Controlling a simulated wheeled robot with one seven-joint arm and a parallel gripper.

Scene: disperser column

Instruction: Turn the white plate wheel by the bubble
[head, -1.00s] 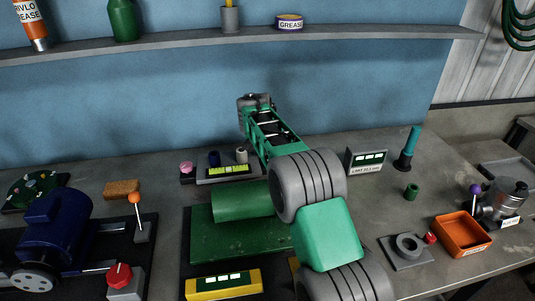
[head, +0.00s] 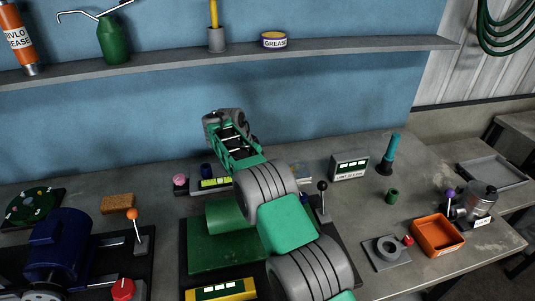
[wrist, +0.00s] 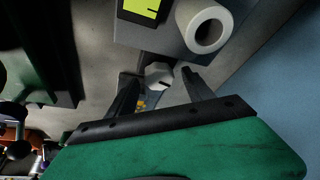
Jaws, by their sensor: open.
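A bubble level with a yellow-green vial (head: 216,183) sits at the back of the bench in the head view, and its vial also shows at the top of the wrist view (wrist: 144,8). A white hollow cylindrical wheel (wrist: 204,28) stands beside the vial in the wrist view. In the head view my arm hides it. My gripper (wrist: 160,77) is open, fingers apart, below the wheel in the wrist picture. A pale faceted knob (wrist: 158,74) shows between the fingers; I cannot tell whether they touch it. My fingertips are hidden in the head view.
A pink knob (head: 180,180) and a dark blue knob (head: 206,170) stand left of my arm. A black-knobbed lever (head: 322,200) and a white display box (head: 349,167) are to the right. A green machine (head: 225,250) lies below my arm. The shelf (head: 150,68) runs above.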

